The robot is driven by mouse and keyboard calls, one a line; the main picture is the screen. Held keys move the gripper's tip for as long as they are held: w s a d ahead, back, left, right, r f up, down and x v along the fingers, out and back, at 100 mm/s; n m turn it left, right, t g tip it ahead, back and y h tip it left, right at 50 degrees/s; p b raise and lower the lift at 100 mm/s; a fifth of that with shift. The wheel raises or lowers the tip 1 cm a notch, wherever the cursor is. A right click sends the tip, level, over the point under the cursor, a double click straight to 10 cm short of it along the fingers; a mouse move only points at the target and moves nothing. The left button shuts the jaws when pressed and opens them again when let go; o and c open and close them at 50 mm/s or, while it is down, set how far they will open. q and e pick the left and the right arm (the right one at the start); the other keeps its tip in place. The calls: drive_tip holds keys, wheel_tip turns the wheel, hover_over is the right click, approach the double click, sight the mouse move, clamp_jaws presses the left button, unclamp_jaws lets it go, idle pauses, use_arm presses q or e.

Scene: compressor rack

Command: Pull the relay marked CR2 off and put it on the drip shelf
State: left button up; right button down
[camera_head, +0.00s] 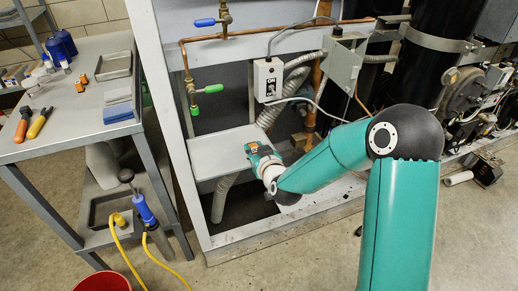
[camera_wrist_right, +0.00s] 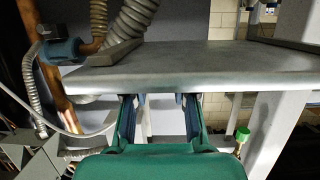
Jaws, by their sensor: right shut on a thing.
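My right gripper (camera_head: 254,152) is at the front of the drip shelf (camera_head: 213,151), a light grey ledge low in the rack. In the right wrist view, its two dark fingers (camera_wrist_right: 158,103) stand apart beside the shelf's front edge (camera_wrist_right: 240,83). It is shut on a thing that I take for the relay. That thing is mostly hidden, and no CR2 marking can be read. No other relay is clear in view. My left gripper is not in view.
A switch box (camera_head: 269,79) hangs above the shelf, near grey conduit and copper pipe. A tool bench (camera_head: 85,115) stands at left. The shelf's left part looks bare.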

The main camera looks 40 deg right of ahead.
drive_tip(key=c, duration=0.8)
unclamp_jaws()
drive_tip(key=shift+c, duration=0.2)
